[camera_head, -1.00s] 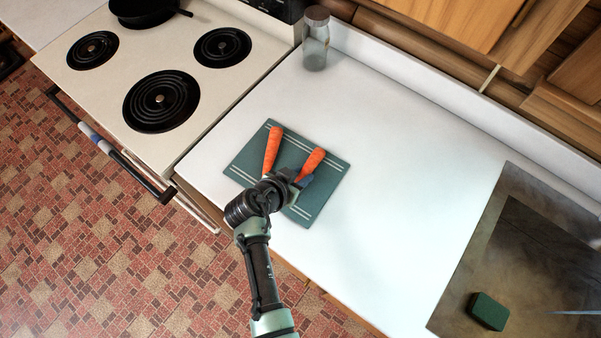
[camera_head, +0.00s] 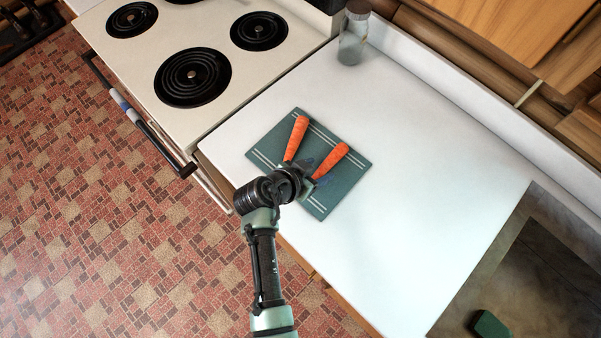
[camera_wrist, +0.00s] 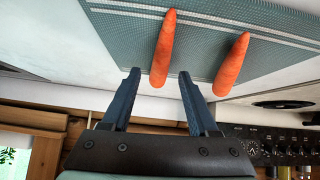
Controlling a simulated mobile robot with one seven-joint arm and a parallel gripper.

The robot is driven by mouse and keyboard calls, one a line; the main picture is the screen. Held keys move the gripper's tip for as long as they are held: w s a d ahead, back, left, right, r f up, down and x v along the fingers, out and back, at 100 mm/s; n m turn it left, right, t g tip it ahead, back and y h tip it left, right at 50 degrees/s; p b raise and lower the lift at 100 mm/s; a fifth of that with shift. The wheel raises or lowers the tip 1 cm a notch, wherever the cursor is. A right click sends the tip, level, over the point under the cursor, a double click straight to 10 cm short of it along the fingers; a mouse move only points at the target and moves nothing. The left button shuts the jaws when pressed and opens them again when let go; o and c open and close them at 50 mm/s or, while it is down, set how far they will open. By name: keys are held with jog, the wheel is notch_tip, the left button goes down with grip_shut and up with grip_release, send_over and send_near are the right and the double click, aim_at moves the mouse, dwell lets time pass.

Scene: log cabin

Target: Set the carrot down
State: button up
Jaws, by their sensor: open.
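Two orange carrots lie apart on a teal cutting board (camera_head: 352,167) with white stripes. The left carrot (camera_head: 297,137) and the right carrot (camera_head: 331,160) show in the head view. My gripper (camera_head: 311,168) is at the near edge of the board, by the near end of the right carrot. In the wrist view my gripper (camera_wrist: 159,74) has its blue fingers apart, with one carrot (camera_wrist: 163,48) in line with the gap and its near end between or just beyond the tips. The other carrot (camera_wrist: 232,64) lies outside the fingers. I cannot tell whether the fingers touch anything.
The white counter (camera_head: 410,190) is clear to the right of the board. A glass jar (camera_head: 354,38) stands at the back by the wall. A stove (camera_head: 215,50) with black burners is to the left. A sink (camera_head: 530,270) with a green sponge (camera_head: 490,324) is at the right.

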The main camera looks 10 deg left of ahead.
jog(key=v, duration=1)
jog(key=w+r+n+t+y, duration=0.15)
jog(key=w+r+t, duration=0.4)
jog(key=r, duration=0.95)
jog(key=w+r+n+t+y, duration=0.1)
jog(key=w+r+t+y, duration=0.15)
jog(key=w+r, duration=0.85)
jog(key=s+d+r+n+t, duration=0.1)
jog(key=s+r+t, duration=0.15)
jog(key=r, duration=0.75)
jog(key=s+d+r+t, duration=0.1)
jog(key=s+r+t, duration=0.15)
jog(key=r, duration=0.65)
jog(key=s+d+r+n+t, duration=0.1)
jog(key=s+r+t, duration=0.2)
jog(key=r, duration=0.6)
jog(key=s+d+r+n+t+y, duration=0.1)
jog(key=s+r+t, duration=0.3)
jog(key=s+r, duration=0.4)
jog(key=shift+s+d+r+n+b, duration=0.25)
jog(key=shift+d+r+n+b, duration=0.15)
jog(key=shift+d+r, duration=0.45)
